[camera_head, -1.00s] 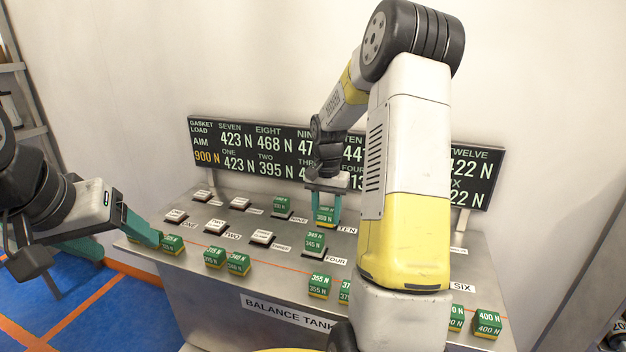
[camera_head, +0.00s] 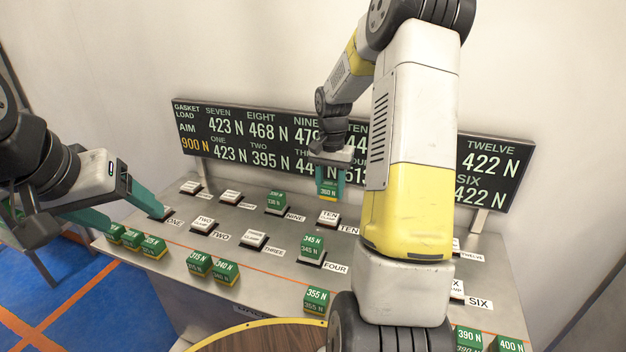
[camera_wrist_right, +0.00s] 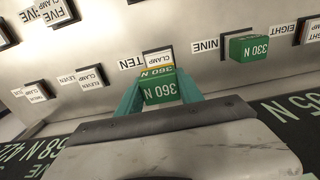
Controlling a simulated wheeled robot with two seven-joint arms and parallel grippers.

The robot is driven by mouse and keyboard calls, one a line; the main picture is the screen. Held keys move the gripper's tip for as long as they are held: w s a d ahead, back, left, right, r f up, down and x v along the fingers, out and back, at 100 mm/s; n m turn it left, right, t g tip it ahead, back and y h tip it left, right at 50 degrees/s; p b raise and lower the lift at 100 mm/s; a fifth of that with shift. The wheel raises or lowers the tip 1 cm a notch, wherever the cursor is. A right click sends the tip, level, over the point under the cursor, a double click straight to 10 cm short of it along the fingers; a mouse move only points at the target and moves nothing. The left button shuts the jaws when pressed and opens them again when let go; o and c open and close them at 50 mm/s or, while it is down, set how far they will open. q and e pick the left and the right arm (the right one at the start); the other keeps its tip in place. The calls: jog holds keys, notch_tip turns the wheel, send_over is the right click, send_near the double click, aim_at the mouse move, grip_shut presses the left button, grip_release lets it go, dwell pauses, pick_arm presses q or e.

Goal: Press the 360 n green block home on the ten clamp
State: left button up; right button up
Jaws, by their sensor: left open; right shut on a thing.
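The green 360 N block (camera_head: 328,188) is held in my right gripper (camera_head: 330,192). It also shows between the fingers in the right wrist view (camera_wrist_right: 159,88). The white-topped ten clamp (camera_head: 328,217) is bare, with its TEN label beside it. In the head view the block appears above and slightly behind this clamp, with a gap between them. In the right wrist view the clamp's top (camera_wrist_right: 158,57) shows just past the block. My left gripper (camera_head: 125,213) is open and empty at the panel's left end, one finger near the one clamp.
Green blocks sit on the nine clamp (camera_head: 276,202) and the four clamp (camera_head: 312,246). Several loose green blocks (camera_head: 199,263) line the panel's front edge. The dark readout board (camera_head: 225,155) stands behind. My right arm hides part of the panel's right side.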

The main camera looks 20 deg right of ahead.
aim_at(329, 217)
jog(key=shift+f, duration=3.25)
jog(key=shift+f, duration=0.5)
jog(key=o, duration=1.5)
jog(key=shift+f, duration=0.1)
